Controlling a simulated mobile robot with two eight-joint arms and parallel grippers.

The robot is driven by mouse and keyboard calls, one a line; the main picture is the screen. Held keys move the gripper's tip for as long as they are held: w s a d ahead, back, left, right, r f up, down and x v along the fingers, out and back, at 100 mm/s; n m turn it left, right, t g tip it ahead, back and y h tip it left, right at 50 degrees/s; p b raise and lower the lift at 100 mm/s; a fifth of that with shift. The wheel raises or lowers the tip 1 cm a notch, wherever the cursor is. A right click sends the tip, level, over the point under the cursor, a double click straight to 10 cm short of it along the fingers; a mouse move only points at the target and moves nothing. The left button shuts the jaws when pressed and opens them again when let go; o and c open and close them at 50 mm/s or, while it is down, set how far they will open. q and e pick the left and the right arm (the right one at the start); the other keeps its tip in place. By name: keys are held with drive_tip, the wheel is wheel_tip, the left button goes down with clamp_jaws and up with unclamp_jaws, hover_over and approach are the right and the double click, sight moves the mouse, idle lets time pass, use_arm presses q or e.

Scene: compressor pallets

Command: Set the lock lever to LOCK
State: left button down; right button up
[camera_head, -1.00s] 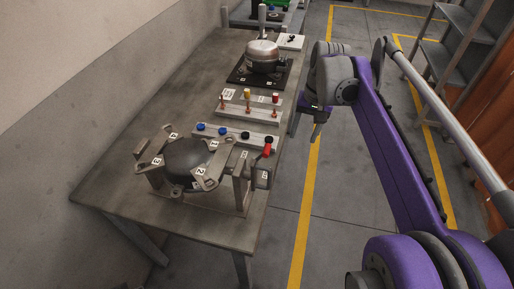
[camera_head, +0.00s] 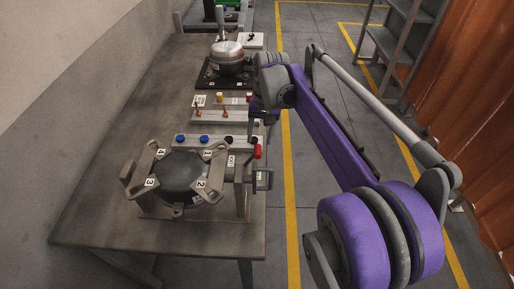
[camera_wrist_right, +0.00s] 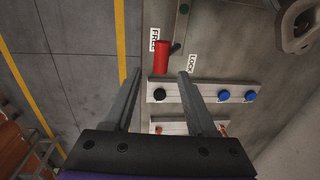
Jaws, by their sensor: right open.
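The lock lever has a red handle (camera_head: 257,152) at the right side of the near clamping fixture (camera_head: 150,208). In the right wrist view the red handle (camera_wrist_right: 161,55) stands beside the FREE label (camera_wrist_right: 154,39), with the LOCK label (camera_wrist_right: 193,64) on its other side. My right gripper (camera_head: 263,119) is at the table's right edge, just beyond the lever. In the wrist view its open fingers (camera_wrist_right: 159,75) point at the handle, which shows between and ahead of the fingertips. I cannot tell any contact. My left gripper is not in view.
A dark round compressor (camera_head: 180,174) sits in the fixture under numbered clamps. A rail with blue and black knobs (camera_head: 204,139) lies just behind it. Farther back are a rail with small levers (camera_head: 210,117) and a silver compressor (camera_head: 227,55).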

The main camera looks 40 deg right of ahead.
sight(258, 146)
drive_tip(key=f, duration=0.5)
drive_tip(key=shift+w+a+f, duration=0.2)
drive_tip(key=shift+w+a, duration=0.05)
clamp_jaws()
idle(1.2)
